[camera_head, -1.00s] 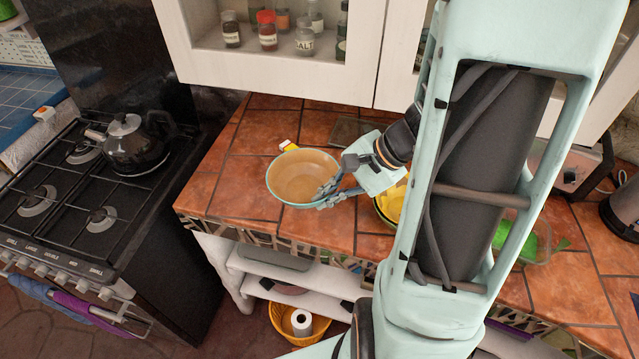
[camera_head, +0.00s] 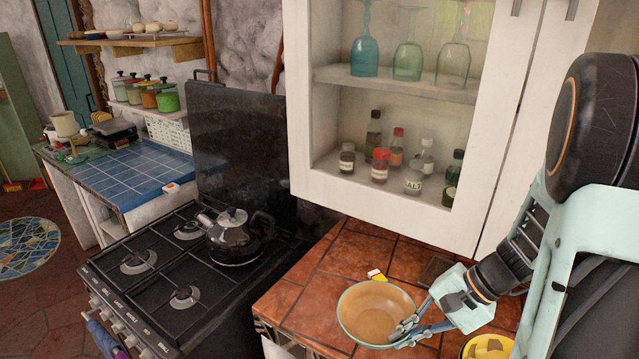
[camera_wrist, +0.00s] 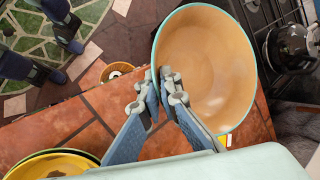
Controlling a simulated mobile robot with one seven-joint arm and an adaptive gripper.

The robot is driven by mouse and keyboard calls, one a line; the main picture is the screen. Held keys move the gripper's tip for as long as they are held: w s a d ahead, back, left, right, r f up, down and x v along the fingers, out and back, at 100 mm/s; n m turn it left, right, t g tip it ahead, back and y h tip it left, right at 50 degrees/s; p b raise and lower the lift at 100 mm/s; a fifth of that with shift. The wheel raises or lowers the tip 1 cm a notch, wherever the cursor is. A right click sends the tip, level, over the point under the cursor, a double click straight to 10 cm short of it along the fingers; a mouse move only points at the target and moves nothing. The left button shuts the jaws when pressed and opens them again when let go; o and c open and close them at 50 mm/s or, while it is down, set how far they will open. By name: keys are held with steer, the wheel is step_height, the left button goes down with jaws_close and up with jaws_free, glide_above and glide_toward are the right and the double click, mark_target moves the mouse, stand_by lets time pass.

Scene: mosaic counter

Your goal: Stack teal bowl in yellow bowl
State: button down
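The teal bowl (camera_head: 360,325), teal at the rim and tan inside, is at the front of the tiled counter in the head view. It fills the upper right of the wrist view (camera_wrist: 208,65). My gripper (camera_head: 400,333) is at its right side, fingers close together with the bowl's rim between them (camera_wrist: 160,90). I cannot tell whether the bowl touches the counter. The yellow bowl (camera_head: 482,350) is to the right, cut off by the bottom edge of the head view. It shows partly at the lower left of the wrist view (camera_wrist: 45,163), with a dark outer rim.
A black stove (camera_head: 160,275) with a kettle (camera_head: 235,240) stands left of the counter. A white wall cabinet (camera_head: 470,200) hangs over the counter's back. A small yellow and white item (camera_head: 376,275) lies behind the teal bowl. Red tiles (camera_wrist: 75,120) are bare between the bowls.

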mark_target(382, 314)
steer(key=w+n+g, duration=0.1)
steer(key=w+n, duration=0.1)
steer(key=w+a+f+n+g, duration=0.1)
steer(key=w, duration=0.1)
steer(key=w+a+f+n+g, duration=0.1)
steer(key=w+n, duration=0.1)
steer(key=shift+w+a+f+n+g, duration=0.1)
steer(key=shift+a+f+n+g, duration=0.05)
steer(key=shift+f+n+g, duration=0.15)
steer(key=shift+w+a+f+n+g+h, duration=0.2)
steer(key=shift+w+n, duration=0.2)
steer(key=shift+w+a+f+n+g+h, duration=0.15)
steer(key=shift+w+a+n+g+h, duration=0.05)
steer(key=shift+w+n, duration=0.2)
steer(key=shift+s, duration=0.25)
